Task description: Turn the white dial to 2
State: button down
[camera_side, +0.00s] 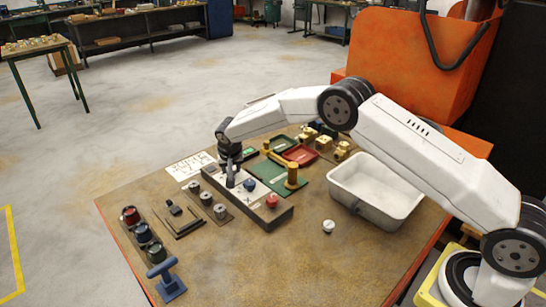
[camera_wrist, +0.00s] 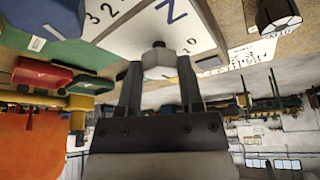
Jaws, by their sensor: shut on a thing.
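The white dial (camera_wrist: 158,64) sits on the white face (camera_wrist: 105,35) of a control box, between the two dark fingers of my gripper (camera_wrist: 159,72). The fingers are shut on it from both sides. Printed numbers, among them 3 and 2, show on the face near the dial. I cannot tell which number the dial points to. In the side view my gripper (camera_side: 231,181) reaches down onto the grey control box (camera_side: 262,214), and its fingers hide the dial there. A blue knob (camera_side: 250,185) and a red knob (camera_side: 271,201) stand on the same box, to the right of the fingers.
A white tray (camera_side: 347,187) stands right of the box. A green board (camera_side: 287,192) with a brass post (camera_side: 291,176) lies behind it, with red and green trays beyond. Metal cylinders (camera_side: 220,211) and coloured knobs (camera_side: 130,215) are at left. The front right tabletop is mostly clear.

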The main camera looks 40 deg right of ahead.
dwell(0.3)
jog(key=shift+c, duration=1.2)
grip_release()
jog(key=shift+r, duration=0.15)
jog(key=v, duration=0.7)
jog(key=shift+s+r, duration=0.15)
jog(key=shift+r, duration=0.05)
jog(key=shift+a, duration=0.1)
